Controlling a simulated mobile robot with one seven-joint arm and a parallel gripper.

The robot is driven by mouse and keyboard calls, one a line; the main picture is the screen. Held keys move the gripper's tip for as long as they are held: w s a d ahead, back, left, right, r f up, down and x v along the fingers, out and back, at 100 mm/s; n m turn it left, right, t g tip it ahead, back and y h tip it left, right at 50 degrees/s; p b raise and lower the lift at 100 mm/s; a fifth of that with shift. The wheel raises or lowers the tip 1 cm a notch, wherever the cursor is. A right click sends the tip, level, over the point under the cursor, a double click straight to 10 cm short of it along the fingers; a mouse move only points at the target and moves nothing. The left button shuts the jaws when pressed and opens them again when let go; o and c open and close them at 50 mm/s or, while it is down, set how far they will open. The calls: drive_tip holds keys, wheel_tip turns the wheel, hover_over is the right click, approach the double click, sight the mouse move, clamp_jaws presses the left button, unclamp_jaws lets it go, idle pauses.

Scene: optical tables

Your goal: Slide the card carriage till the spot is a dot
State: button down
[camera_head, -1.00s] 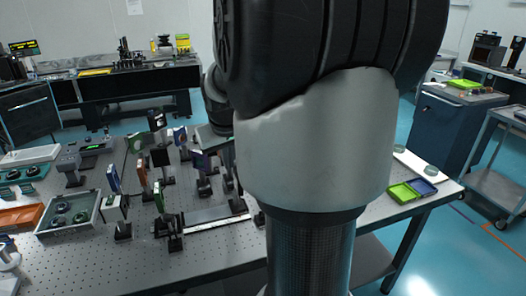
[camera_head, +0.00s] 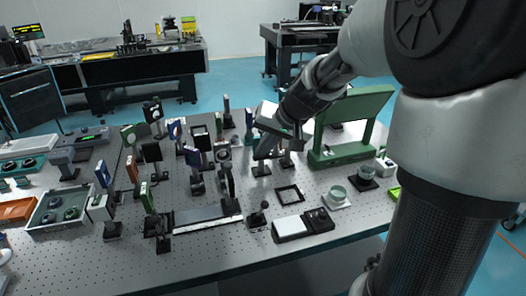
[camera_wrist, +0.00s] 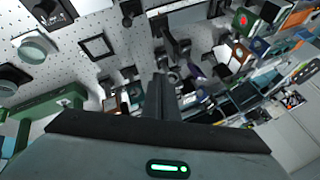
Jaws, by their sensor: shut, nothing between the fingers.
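A low rail (camera_head: 195,217) lies near the front of the optical table (camera_head: 190,262) in the head view. A post with an upright dark plate (camera_head: 228,182) stands at the rail's right end; I cannot tell for sure whether it is the card carriage. I cannot make out the light spot or its shape. My gripper (camera_head: 263,153) is above the table, behind and to the right of the rail, pointing down and apart from it. In the wrist view its fingers (camera_wrist: 160,84) are together with nothing between them.
Several posts with optics crowd the table left of my gripper, including a green-framed one (camera_head: 147,196). A large green frame (camera_head: 345,150) stands to the right. A black square frame (camera_head: 289,194), a small joystick-like post (camera_head: 258,216) and a white-and-black box (camera_head: 303,224) lie in front.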

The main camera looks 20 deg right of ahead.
drive_tip(key=w+a+f+p, duration=0.1)
drive_tip(key=w+a+f, duration=0.4)
drive_tip(key=f, duration=0.3)
drive_tip(key=shift+w+a, duration=0.35)
drive_tip(key=shift+w, duration=0.4)
